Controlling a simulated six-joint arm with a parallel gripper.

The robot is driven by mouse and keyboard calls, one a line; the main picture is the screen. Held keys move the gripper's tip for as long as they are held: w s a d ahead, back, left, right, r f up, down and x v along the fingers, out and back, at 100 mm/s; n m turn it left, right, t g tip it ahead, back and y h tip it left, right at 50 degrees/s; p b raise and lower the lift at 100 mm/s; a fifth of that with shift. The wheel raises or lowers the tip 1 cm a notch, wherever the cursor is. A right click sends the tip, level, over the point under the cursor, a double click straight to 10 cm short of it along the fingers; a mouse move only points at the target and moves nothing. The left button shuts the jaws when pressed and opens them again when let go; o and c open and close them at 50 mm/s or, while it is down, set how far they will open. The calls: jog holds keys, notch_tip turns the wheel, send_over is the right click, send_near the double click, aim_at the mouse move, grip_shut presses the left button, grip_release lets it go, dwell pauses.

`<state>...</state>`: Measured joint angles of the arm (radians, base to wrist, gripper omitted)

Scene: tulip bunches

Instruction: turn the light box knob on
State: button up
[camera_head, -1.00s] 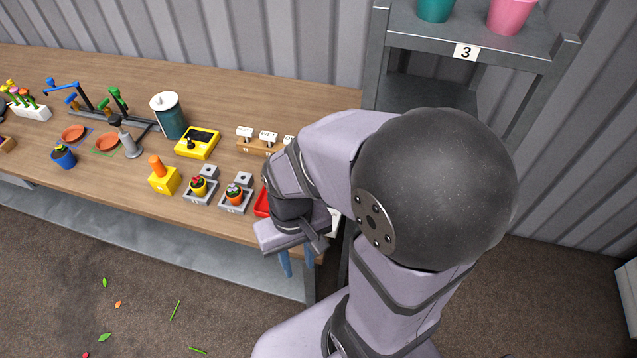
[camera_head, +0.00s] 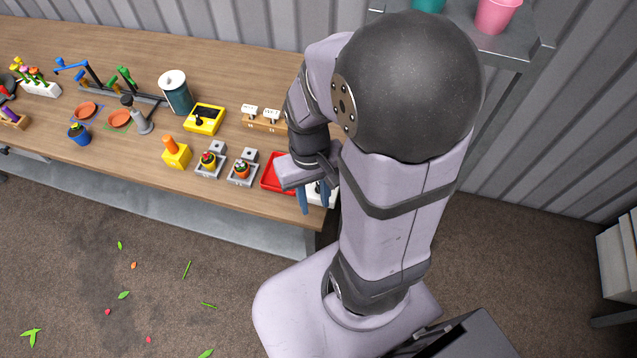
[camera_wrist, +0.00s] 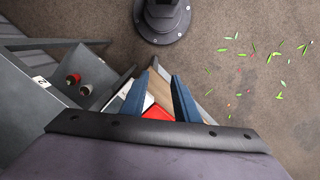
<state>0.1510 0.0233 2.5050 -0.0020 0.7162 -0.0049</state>
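A white box-like thing (camera_head: 327,190) sits at the right front corner of the table, mostly hidden behind my gripper in the head view; it may be the light box. A pale strip (camera_wrist: 148,102) beside the red tray in the wrist view may be the same thing. I cannot make out a knob clearly. My gripper (camera_head: 314,203) points down by this corner, its two blue fingers apart with nothing visible between them. The fingers of my gripper (camera_wrist: 160,92) also show apart in the wrist view, above the table corner. I cannot tell its height or any contact.
A red tray (camera_head: 277,173) lies just left of my gripper. A grey shelf (camera_head: 520,45) stands behind on the right.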

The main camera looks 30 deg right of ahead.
jog(key=w+d+f+m+b, duration=0.1)
jog(key=w+d+f+b, duration=0.35)
jog(key=f, duration=0.35)
jog(key=shift+t, duration=0.5)
jog(key=w+d, duration=0.1)
jog(key=w, duration=0.1)
jog(key=w+d, duration=0.1)
jog(key=w, duration=0.1)
jog(key=w+d, duration=0.1)
jog(key=w, duration=0.1)
jog(key=shift+w+r, duration=0.1)
jog(key=shift+r, duration=0.1)
jog(key=shift+w+r+n, duration=0.15)
jog(key=shift+w+n, duration=0.05)
jog(key=shift+n, duration=0.1)
jog(key=shift+f+p, duration=0.8)
jog(key=shift+f, duration=2.85)
jog(key=shift+c, duration=0.7)
grip_shut()
